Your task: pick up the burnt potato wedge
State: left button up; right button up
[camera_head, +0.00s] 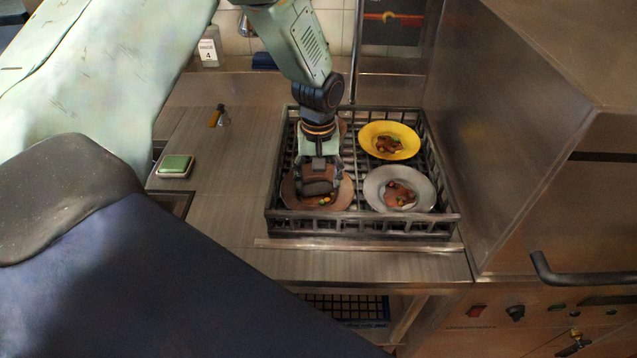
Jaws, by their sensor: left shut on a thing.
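My left gripper (318,187) points down over the brown plate (338,201) at the left of the dish rack. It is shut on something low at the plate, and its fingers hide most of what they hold. The held thing appears to be a dark piece consistent with the burnt potato wedge, but its outline cannot be told from the dark fingers. Small orange and yellow food scraps (325,200) lie on the plate just beside the fingertips. My right gripper is not in view.
The black dish rack (350,226) also holds a yellow plate (376,132) and a grey plate (376,188), both with food scraps. A steel dishwasher (540,130) stands close on the right.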

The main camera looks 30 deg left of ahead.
aim_at(319, 181)
pick_arm(q)
notch_tip(319, 181, up, 8)
jog(key=shift+f, duration=0.1)
grip_shut()
jog(key=shift+c, duration=1.1)
grip_release()
jog(key=shift+w, duration=0.1)
jog(key=o, duration=1.6)
jog(key=shift+o, duration=0.2)
